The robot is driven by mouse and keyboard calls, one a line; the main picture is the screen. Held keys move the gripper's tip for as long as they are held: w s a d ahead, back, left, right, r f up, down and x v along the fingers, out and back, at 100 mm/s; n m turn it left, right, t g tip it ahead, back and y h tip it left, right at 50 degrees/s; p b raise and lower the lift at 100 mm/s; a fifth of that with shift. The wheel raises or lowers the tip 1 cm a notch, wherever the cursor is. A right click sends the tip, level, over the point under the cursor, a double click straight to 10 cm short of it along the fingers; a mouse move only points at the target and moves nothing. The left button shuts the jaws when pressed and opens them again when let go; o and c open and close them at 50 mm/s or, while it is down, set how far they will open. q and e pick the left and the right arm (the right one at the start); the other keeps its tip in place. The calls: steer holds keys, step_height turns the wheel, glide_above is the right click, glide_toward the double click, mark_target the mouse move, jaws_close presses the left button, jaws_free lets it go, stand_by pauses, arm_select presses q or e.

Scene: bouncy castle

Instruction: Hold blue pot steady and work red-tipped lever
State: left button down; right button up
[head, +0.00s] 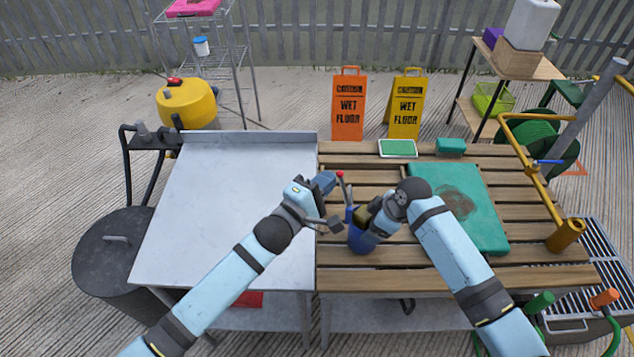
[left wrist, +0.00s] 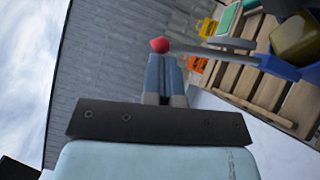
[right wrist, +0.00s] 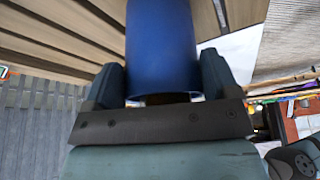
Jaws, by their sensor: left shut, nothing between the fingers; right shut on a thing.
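The blue pot (head: 356,241) stands on the slatted wooden table near its left edge. It also shows in the left wrist view (left wrist: 283,68), with an olive-yellow part (left wrist: 298,40) at its top. My right gripper (right wrist: 160,80) is shut on the pot (right wrist: 161,40), one finger on each side. The lever with its red tip (head: 340,174) rises from the pot. My left gripper (head: 327,181) is shut and empty, with its fingertips close to the red tip. In the left wrist view the red tip (left wrist: 160,45) appears just past the closed fingers (left wrist: 165,78); contact cannot be told.
A white-and-green tablet-like thing (head: 398,148) and a teal block (head: 450,146) lie at the back. The grey metal table (head: 220,190) at left is clear. A yellow pipe (head: 535,170) edges the right side.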

arm_select(q)
steer(key=shift+d, duration=0.1)
stand_by(0.3)
steer(key=d+m+g+y, duration=0.4)
steer(key=d+m+y, duration=0.4)
steer(key=d+m, duration=0.2)
steer(key=shift+s+d+m+g, duration=0.2)
steer(key=shift+d+m+g, duration=0.1)
steer(key=shift+d+g, duration=0.1)
arm_select(e)
steer(key=shift+r, duration=0.1)
arm_select(q)
steer(key=shift+f, duration=0.1)
arm_select(e)
steer(key=shift+a, duration=0.1)
stand_by(1.4)
arm_select(q)
steer(key=shift+a, duration=0.1)
